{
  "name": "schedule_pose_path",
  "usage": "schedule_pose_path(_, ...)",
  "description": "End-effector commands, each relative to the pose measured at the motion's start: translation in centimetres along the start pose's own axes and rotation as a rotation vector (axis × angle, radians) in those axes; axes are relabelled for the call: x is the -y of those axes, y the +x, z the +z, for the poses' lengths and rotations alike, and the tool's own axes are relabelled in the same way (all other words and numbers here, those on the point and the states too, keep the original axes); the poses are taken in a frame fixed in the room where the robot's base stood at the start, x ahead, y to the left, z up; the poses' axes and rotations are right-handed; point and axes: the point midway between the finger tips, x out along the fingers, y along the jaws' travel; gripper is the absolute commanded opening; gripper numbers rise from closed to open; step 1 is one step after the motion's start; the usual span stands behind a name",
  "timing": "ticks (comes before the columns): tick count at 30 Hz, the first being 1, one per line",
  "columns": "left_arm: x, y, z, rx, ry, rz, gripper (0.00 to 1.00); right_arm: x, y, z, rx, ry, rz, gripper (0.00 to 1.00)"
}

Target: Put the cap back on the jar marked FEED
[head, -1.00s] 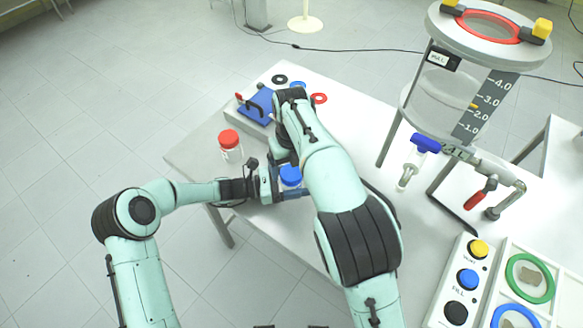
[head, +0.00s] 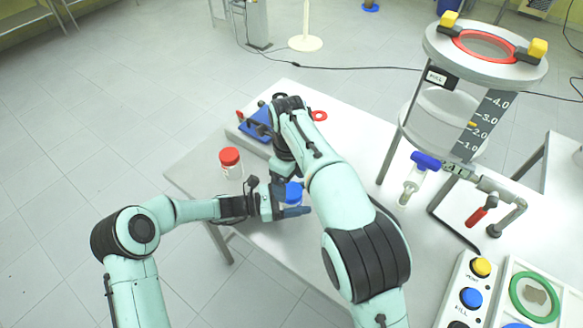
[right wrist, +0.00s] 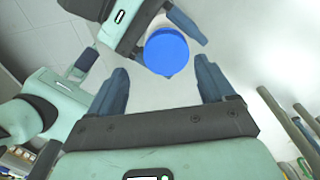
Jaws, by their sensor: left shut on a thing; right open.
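A jar with a blue cap (head: 293,189) stands near the table's front left edge. The blue cap also shows from above in the right wrist view (right wrist: 166,52), with a pale bit of the jar beside it. The cap appears to sit on the jar; whether it is seated cannot be told. My left gripper (head: 288,205) is shut on this jar from the side. My right gripper (right wrist: 160,84) is open and empty, above and beside the cap, which lies beyond its fingertips. In the head view my right arm partly hides the jar. No FEED marking is readable.
A jar with a red cap (head: 230,160) stands to the left on the table (head: 195,172). A blue fixture (head: 257,122) and a red ring (head: 319,115) lie behind. The glass reactor (head: 440,115) and a button box (head: 470,290) are at the right.

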Motion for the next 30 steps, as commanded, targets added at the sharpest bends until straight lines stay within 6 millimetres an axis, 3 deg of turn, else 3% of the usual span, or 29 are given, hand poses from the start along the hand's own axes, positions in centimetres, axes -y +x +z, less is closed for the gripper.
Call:
schedule_pose_path(15, -0.01, 0.00, 0.00, 0.000, 0.000, 0.000, 0.00, -0.76, 0.81, 0.19, -0.015, -1.278, 0.054, 0.82)
schedule_pose_path(30, 0.00, 0.00, 0.01, 0.000, 0.000, 0.000, 0.00, -0.93, 0.12, 0.35, 0.022, -2.502, 0.069, 0.82)
